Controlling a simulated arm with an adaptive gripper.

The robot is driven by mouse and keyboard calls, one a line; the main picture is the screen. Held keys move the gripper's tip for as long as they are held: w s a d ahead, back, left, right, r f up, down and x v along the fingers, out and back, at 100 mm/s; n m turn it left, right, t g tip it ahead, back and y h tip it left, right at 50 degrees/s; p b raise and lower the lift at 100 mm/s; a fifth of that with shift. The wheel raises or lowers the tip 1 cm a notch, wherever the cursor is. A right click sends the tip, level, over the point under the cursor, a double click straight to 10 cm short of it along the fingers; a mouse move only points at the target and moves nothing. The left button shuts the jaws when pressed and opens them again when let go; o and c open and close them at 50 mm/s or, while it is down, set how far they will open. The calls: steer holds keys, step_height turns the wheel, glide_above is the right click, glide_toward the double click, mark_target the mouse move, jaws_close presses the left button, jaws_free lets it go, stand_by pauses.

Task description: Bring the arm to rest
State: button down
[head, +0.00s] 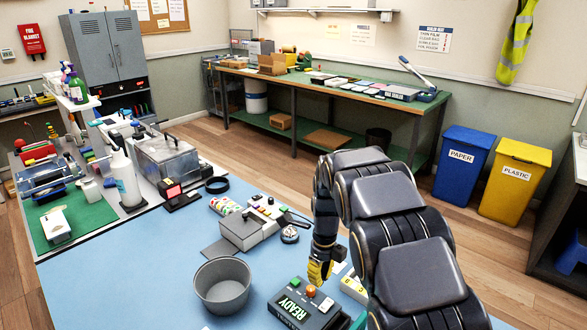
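My arm rises from the lower right of the head view. Its dark segmented links bend over and hang down toward the blue table (130,262). My gripper (319,276), with yellow parts, points down just behind a dark box (303,308) with a lit green READY display. Its fingertips are small and partly lost against the box and an orange knob, so I cannot see whether they are apart or together. No held thing shows.
A grey round bin (222,285) stands left of the READY box. A grey device with a lid (245,228) sits behind. A white bottle (126,180) stands at the table's left. Bare blue surface lies at the front left.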

steer(key=s+r+n, duration=0.4)
steer(key=s+n, duration=0.5)
steer(key=s, duration=0.2)
steer(key=s+d+r+n, duration=0.1)
steer(key=s+r+n, duration=0.3)
steer(key=s+n, duration=0.4)
steer(key=s+d+r+n+g, duration=0.1)
steer(key=s+r+n, duration=0.2)
steer(key=s+n, duration=0.6)
steer(key=s, duration=0.5)
steer(key=shift+s+r+n, duration=0.15)
steer(key=shift+r+n, duration=0.15)
steer(key=shift+r, duration=0.1)
steer(key=shift+d, duration=0.1)
